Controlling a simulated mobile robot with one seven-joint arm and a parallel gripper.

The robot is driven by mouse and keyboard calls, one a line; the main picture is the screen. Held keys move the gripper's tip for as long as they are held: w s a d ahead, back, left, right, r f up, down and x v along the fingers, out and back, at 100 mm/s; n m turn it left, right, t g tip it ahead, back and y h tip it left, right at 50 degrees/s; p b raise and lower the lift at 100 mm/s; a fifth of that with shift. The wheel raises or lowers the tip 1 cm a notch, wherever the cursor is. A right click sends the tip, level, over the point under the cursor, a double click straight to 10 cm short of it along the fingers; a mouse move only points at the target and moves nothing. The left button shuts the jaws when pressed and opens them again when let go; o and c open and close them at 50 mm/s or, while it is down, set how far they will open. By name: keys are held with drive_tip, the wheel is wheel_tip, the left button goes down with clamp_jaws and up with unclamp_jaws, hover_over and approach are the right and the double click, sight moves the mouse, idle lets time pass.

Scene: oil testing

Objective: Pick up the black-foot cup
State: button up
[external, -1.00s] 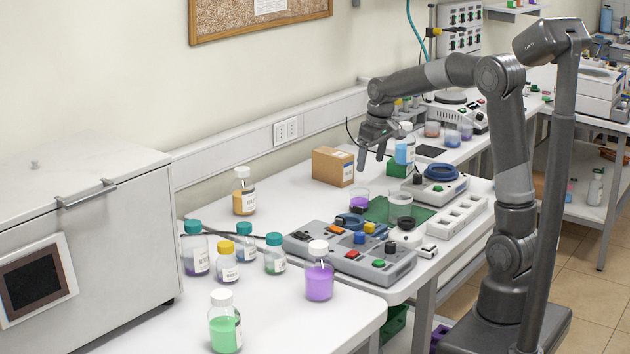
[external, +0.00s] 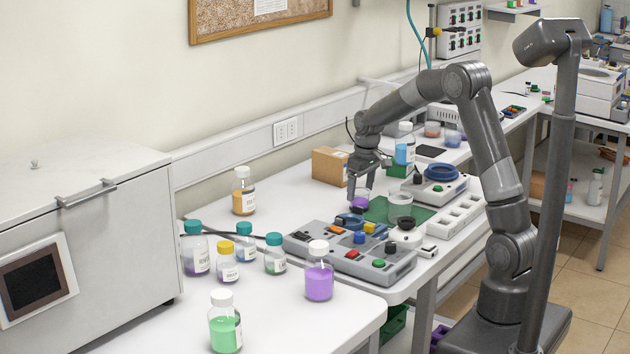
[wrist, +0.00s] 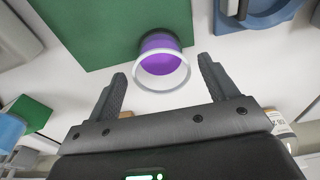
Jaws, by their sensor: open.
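A clear cup with purple contents (external: 360,202) stands by the left edge of the green mat (external: 426,211). A second clear, pale cup (external: 400,207) stands on the mat, to the right. My gripper (external: 360,189) is open and pointed down at the purple cup. In the wrist view my gripper (wrist: 164,70) has one finger on each side of the cup, with gaps and no visible contact.
A grey button panel (external: 350,252) lies in front of the cups. A cardboard box (external: 332,167) stands behind, left of the gripper. A bottle with blue liquid (external: 405,150) and a device with a blue ring (external: 440,178) stand to the right. Several capped bottles stand at front left.

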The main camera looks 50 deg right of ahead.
sight(359, 197)
drive_tip(key=f, duration=0.3)
drive_tip(key=shift+w+a+f, duration=0.1)
drive_tip(key=shift+w+f, duration=0.1)
drive_tip(key=shift+f, duration=0.05)
drive_tip(key=c, duration=1.1)
drive_tip(key=shift+r, duration=0.15)
